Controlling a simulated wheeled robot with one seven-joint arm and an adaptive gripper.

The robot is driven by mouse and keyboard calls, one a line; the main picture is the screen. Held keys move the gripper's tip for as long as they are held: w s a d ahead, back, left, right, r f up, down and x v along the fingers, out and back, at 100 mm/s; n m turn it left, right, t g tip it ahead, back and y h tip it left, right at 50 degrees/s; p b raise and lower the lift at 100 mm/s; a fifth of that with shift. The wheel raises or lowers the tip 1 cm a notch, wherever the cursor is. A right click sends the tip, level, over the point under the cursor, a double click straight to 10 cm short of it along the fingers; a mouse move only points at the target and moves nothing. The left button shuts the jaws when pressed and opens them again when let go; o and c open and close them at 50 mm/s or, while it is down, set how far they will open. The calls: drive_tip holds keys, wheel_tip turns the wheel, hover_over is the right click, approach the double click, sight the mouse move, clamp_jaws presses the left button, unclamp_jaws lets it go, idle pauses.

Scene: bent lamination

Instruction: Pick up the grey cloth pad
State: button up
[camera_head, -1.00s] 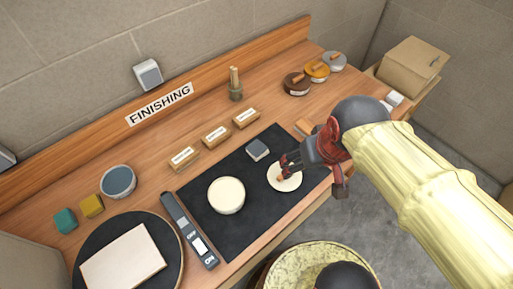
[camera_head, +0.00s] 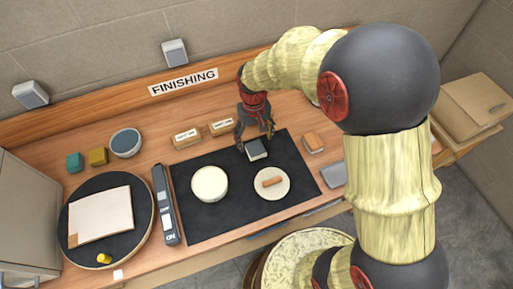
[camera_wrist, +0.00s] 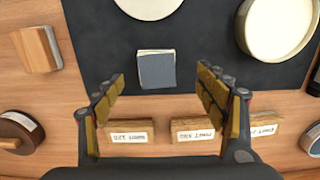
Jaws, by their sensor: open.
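The grey cloth pad (camera_head: 257,149) is a small grey block with a pale edge, lying on the black mat (camera_head: 215,218) near its back edge. In the wrist view the pad (camera_wrist: 156,70) lies ahead of the gap between my fingers, a little left of centre. My gripper (camera_head: 256,133) is open and empty, pointing down just behind and above the pad. In the wrist view its two fingers (camera_wrist: 160,88) are spread wide on either side. I cannot tell the exact height over the mat.
On the mat stand a cream bowl (camera_head: 210,183) and a pale disc (camera_head: 281,187) bearing an orange-brown stick. Small labelled blocks (camera_head: 186,138) sit behind the mat. A grey tool (camera_head: 164,205) and a round black turntable (camera_head: 140,217) lie left. A brown block (camera_head: 313,142) is at right.

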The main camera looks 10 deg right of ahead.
sight(255, 146)
drive_tip(key=shift+w+a+r, duration=0.15)
drive_tip(key=shift+w+r, duration=0.05)
drive_tip(key=shift+w, duration=0.3)
wheel_tip(255, 146, down, 2)
drive_tip(key=shift+w+f, duration=0.1)
drive_tip(key=shift+f, duration=0.1)
drive_tip(key=shift+f+b, duration=0.4)
drive_tip(key=shift+f, duration=0.2)
drive_tip(key=f, duration=0.4)
drive_tip(key=shift+w+d+b, duration=0.25)
drive_tip(key=shift+d+b, duration=0.05)
drive_tip(key=shift+b, duration=0.1)
drive_tip(key=shift+c, duration=0.9)
drive_tip(key=c, duration=1)
drive_tip(key=shift+r, duration=0.15)
